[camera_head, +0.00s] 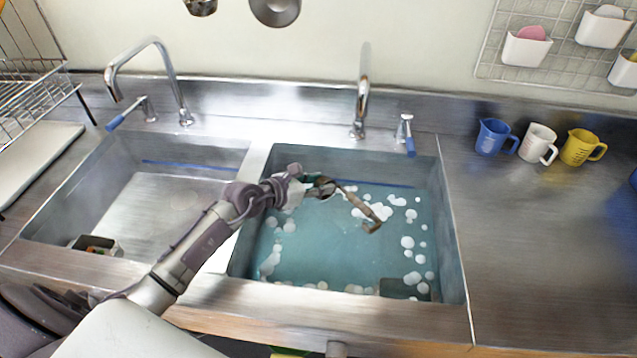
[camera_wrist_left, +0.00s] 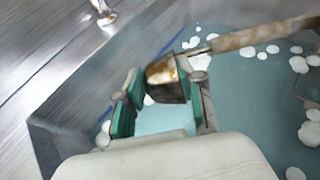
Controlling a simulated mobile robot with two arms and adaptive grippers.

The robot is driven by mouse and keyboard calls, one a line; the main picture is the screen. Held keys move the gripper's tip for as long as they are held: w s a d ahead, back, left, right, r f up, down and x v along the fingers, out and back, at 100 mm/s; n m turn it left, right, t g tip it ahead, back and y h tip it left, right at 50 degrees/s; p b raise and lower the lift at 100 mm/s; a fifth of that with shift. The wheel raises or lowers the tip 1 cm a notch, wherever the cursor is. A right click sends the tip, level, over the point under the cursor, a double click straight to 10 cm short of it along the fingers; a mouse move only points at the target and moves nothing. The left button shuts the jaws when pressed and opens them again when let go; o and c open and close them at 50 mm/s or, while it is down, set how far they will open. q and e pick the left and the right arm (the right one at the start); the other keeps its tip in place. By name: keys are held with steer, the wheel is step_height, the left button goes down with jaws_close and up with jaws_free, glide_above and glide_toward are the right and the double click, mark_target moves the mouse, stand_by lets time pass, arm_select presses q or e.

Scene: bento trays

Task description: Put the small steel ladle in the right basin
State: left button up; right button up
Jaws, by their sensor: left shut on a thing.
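My left gripper (camera_head: 322,187) is shut on the small steel ladle (camera_head: 357,207) over the right basin. In the left wrist view, the ladle's shiny bowl (camera_wrist_left: 167,80) sits between the green-padded fingers of my left gripper (camera_wrist_left: 158,105). Its brownish handle extends away to the upper right there, and down to the right in the head view, ending in a hook. The right basin (camera_head: 452,240) holds blue-green water with white foam patches. The ladle appears to be above the water, but the exact height cannot be told. My right gripper is not in view.
The left basin (camera_head: 75,205) has a small dark-topped item (camera_head: 96,246) in its near left corner. Two taps (camera_head: 180,105) (camera_head: 360,95) rise behind the basins. Blue, white and yellow mugs (camera_head: 495,138) (camera_head: 538,143) (camera_head: 580,147) stand on the right counter, which is otherwise mostly clear.

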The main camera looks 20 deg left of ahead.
arm_select(q)
steer(key=o, duration=1.3)
steer(key=shift+c, duration=0.2)
steer(key=v, duration=1.2)
steer(key=shift+r, duration=0.1)
